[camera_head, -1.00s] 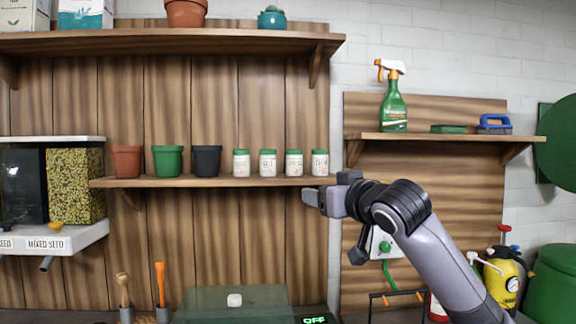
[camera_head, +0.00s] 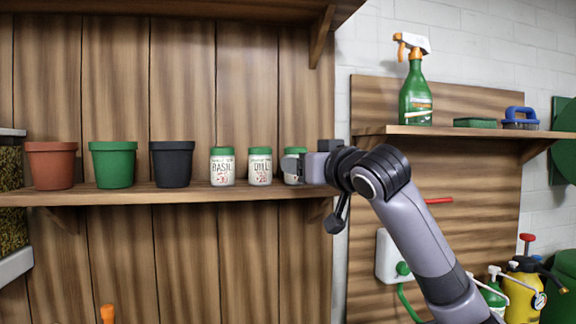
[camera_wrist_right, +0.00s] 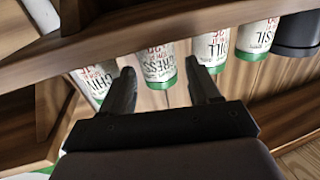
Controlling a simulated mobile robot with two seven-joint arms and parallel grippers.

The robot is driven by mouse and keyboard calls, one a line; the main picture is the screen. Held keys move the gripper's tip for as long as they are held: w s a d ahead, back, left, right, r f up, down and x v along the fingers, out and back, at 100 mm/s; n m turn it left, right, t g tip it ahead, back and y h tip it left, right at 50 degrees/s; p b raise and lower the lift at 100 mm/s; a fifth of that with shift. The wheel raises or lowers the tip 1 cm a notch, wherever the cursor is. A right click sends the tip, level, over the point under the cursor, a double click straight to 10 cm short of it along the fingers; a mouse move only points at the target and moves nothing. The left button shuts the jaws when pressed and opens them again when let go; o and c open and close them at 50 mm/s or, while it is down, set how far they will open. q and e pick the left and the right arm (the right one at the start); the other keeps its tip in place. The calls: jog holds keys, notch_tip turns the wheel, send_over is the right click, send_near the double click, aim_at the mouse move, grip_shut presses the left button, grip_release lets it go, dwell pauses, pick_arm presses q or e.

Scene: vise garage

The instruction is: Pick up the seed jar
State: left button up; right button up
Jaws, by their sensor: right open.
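Several seed jars with green lids and white printed labels stand in a row on the middle wooden shelf. The basil jar (camera_head: 222,167) and dill jar (camera_head: 260,167) show clearly. A third jar (camera_head: 293,152) is partly hidden by my right gripper (camera_head: 298,168). In the right wrist view, which is upside down, the cress jar (camera_wrist_right: 157,64) appears between the open fingers of my right gripper (camera_wrist_right: 160,68). No finger visibly grips it. The chives jar (camera_wrist_right: 97,82) is left of the fingers there, the dill jar (camera_wrist_right: 209,45) right. My left gripper is not in view.
Terracotta (camera_head: 52,165), green (camera_head: 113,164) and dark (camera_head: 172,164) pots share the jars' shelf (camera_head: 150,194). The jars stand close together. A right-hand shelf (camera_head: 470,132) holds a green spray bottle (camera_head: 415,100). A bracket supports the shelf beneath the jars.

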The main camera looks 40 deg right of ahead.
jog(key=shift+w+d+p, duration=0.2)
jog(key=shift+w+p, duration=0.1)
jog(key=shift+w, duration=0.4)
jog(key=p+x, duration=0.1)
jog(key=x, duration=0.4)
jog(key=shift+d+p, duration=0.15)
jog(key=shift+p, duration=0.2)
jog(key=shift+f, duration=0.1)
jog(key=c, duration=0.7)
